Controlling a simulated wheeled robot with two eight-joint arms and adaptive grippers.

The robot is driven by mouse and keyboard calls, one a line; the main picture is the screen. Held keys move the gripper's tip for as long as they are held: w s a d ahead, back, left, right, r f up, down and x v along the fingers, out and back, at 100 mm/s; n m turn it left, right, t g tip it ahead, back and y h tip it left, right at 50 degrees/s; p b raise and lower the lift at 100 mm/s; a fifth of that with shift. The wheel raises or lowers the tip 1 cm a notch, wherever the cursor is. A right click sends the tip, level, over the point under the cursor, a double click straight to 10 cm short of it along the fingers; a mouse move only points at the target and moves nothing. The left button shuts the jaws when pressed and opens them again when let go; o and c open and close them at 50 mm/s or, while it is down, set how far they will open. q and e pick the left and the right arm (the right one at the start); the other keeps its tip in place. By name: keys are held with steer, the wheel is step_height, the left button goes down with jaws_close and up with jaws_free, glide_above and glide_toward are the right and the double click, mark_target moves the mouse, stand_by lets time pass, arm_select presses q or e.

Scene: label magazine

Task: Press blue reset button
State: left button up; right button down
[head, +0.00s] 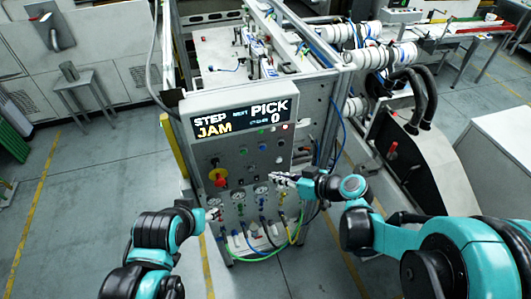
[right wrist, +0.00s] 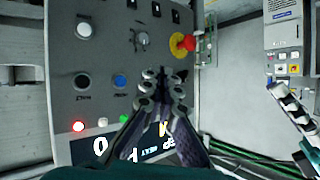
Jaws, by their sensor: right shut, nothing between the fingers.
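The blue reset button (right wrist: 119,81) is on the grey control panel (right wrist: 105,55) in the right wrist view, with a black button (right wrist: 82,81) beside it. In the head view the blue button (head: 262,147) is a small dot below the display. My right gripper (right wrist: 165,76) is shut and empty in front of the panel. In the wrist picture its fingertips appear to the right of the blue button, apart from it. In the head view my right gripper (head: 276,180) is below and right of the button. My left gripper (head: 211,214) is near the panel's lower left, its fingers too small to read.
The display (head: 240,118) reads STEP, NEXT PICK, JAM and 0. A red emergency stop (right wrist: 182,43) on a yellow base is on the panel. A red lit lamp (right wrist: 78,126) is near the display. Gauges and coloured hoses (head: 262,240) are at the panel's bottom.

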mark_target(263, 148)
steer(key=shift+w+a, duration=0.45)
steer(key=shift+w, duration=0.95)
steer(key=shift+w+a, duration=0.5)
steer(key=shift+w, duration=0.9)
steer(key=shift+w+a, duration=0.45)
steer(key=shift+w, duration=0.95)
steer(key=shift+w+a+b, duration=0.15)
steer(key=shift+w+b, duration=0.25)
